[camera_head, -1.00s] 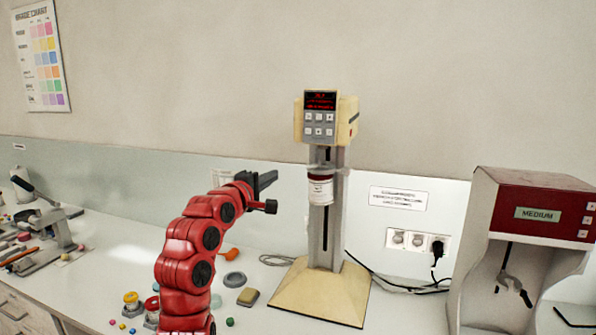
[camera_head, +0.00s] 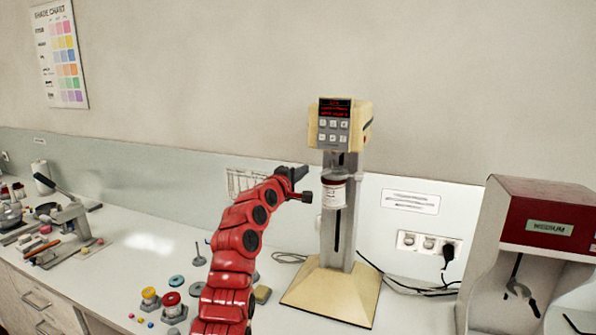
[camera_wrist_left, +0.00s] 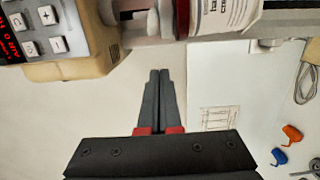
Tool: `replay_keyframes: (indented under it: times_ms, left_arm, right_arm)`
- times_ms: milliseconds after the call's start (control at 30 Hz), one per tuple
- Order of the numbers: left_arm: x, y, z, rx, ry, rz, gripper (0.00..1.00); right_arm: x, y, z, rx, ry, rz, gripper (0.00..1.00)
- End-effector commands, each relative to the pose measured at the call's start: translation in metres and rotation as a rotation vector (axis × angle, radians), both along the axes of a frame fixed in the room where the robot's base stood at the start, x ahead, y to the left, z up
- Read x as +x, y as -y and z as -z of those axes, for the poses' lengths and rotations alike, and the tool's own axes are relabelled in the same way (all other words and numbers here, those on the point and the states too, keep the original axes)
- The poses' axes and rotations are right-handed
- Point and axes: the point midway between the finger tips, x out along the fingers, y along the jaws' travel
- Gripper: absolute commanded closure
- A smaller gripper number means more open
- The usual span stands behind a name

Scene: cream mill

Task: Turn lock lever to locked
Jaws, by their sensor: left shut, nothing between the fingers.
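The cream mill (camera_head: 340,126) stands on a tan base (camera_head: 331,292) with a grey column (camera_head: 346,230). Its head has a red display and grey buttons; the panel also shows at the wrist view's upper left (camera_wrist_left: 42,30). A white jar with a dark red band (camera_head: 334,194) hangs below the head. My left gripper (camera_head: 305,171) is left of the jar, near its top. In the left wrist view its fingers (camera_wrist_left: 160,74) are together and empty, with a visible gap to a pale rounded part (camera_wrist_left: 152,24) beside the jar. I cannot clearly make out the lock lever. My right gripper is out of view.
A red and white machine (camera_head: 540,225) labelled MEDIUM stands right. Cables and a wall socket (camera_head: 428,244) are behind the mill. Small coloured jars (camera_head: 172,303) lie on the counter left of my arm. A lever press (camera_head: 75,225) stands farther left.

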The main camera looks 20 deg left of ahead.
Motion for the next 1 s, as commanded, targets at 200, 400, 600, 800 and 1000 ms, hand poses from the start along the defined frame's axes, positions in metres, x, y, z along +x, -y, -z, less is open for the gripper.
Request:
replay_keyframes:
  times_ms: [200,400,600,800,1000]
  left_arm:
    - [-0.009,0.018,-0.001,0.002,-0.003,0.002,1.0]
    - [-0.016,0.032,-0.002,0.001,0.0,0.002,1.0]
    - [-0.019,0.036,0.0,0.001,0.0,0.001,1.0]
    - [-0.019,0.036,0.0,0.001,0.0,0.001,1.0]
    - [-0.018,0.037,0.0,0.001,0.0,-0.006,1.0]
  right_arm:
    - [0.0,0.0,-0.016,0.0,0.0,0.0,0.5]
    - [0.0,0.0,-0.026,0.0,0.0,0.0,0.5]
    - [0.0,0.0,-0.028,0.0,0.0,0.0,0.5]
    - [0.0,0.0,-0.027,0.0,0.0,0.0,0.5]
    - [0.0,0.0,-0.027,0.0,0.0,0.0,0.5]
